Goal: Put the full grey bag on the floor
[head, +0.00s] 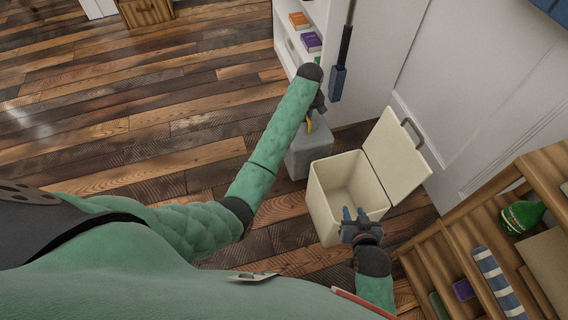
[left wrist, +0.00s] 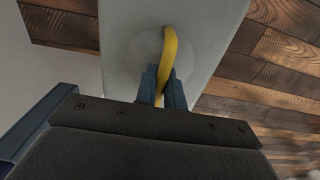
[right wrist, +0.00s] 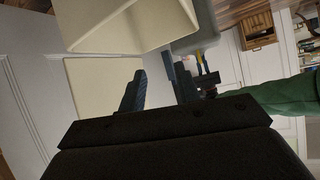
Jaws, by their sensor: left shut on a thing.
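The full grey bag (head: 312,152) is upright beside the cream bin, on its left. I cannot tell whether its base touches the floor. My left gripper (head: 314,112) is above the bag, shut on its yellow handle; the left wrist view shows the handle (left wrist: 169,52) between the fingers (left wrist: 161,85) and the pale bag top (left wrist: 125,35) beyond. The bag (right wrist: 195,41) also shows in the right wrist view behind the bin. My right gripper (head: 357,216) is open and empty at the bin's near rim; its parted fingers show in the right wrist view (right wrist: 158,85).
The cream bin (head: 325,205) stands with its lid (head: 397,155) raised; its visible inside looks empty. A wooden shelf unit (head: 440,255) is at the right. A white cabinet with small boxes (head: 310,42) is behind the bag. Plank floor (head: 130,130) is clear at the left.

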